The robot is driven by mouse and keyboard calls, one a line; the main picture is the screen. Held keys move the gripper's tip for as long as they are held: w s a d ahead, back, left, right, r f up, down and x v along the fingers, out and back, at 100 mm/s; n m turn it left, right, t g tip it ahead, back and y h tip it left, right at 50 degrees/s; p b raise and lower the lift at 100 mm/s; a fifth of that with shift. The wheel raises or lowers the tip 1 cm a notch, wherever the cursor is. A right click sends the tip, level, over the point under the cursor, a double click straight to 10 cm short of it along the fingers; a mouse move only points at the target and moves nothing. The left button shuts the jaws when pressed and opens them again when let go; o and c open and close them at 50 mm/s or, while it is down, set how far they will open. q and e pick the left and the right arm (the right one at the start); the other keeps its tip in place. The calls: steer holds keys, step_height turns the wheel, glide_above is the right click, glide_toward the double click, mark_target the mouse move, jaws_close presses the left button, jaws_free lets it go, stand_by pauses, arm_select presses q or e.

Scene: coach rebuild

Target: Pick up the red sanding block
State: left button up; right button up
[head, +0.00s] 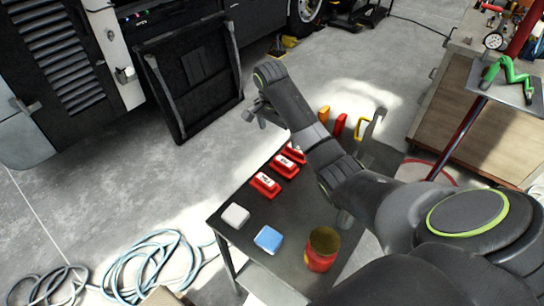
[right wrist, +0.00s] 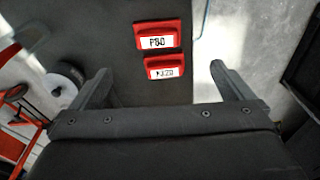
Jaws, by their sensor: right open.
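Red sanding blocks with white labels stand in a row on a dark table. In the head view I see a near red block (head: 265,184), a middle red block (head: 285,165) and a far red block (head: 295,152) partly hidden by my right arm. The right wrist view shows two of them, the upper labelled P80 (right wrist: 162,35) and a lower labelled block (right wrist: 163,66). My right gripper (head: 260,115) is open and empty; its fingers (right wrist: 162,80) spread either side of the lower block, apart from it. My left gripper is out of view.
The dark table (head: 285,210) also holds a white block (head: 235,215), a blue block (head: 268,238) and a red can (head: 320,252). A coiled hose (head: 155,265) lies on the floor left.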

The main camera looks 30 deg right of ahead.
step_height(320, 180, down, 3)
steer(key=s+b, duration=0.2)
steer(key=b, duration=0.6)
glide_above(284, 161)
steer(key=s+a, duration=0.1)
steer(key=a, duration=0.1)
step_height(284, 161, down, 5)
steer(key=f, duration=0.3)
steer(key=shift+d, duration=0.35)
steer(key=shift+d+f, duration=0.1)
steer(key=shift+f, duration=0.25)
steer(key=f, duration=0.3)
steer(key=w+d+f, duration=0.1)
steer(key=shift+d+f, duration=0.1)
steer(key=shift+f, duration=0.3)
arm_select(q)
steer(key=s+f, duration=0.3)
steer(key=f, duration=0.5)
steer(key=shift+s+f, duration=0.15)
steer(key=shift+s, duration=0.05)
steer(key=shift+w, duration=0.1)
arm_select(e)
steer(key=c, duration=0.9)
steer(key=shift+r, duration=0.2)
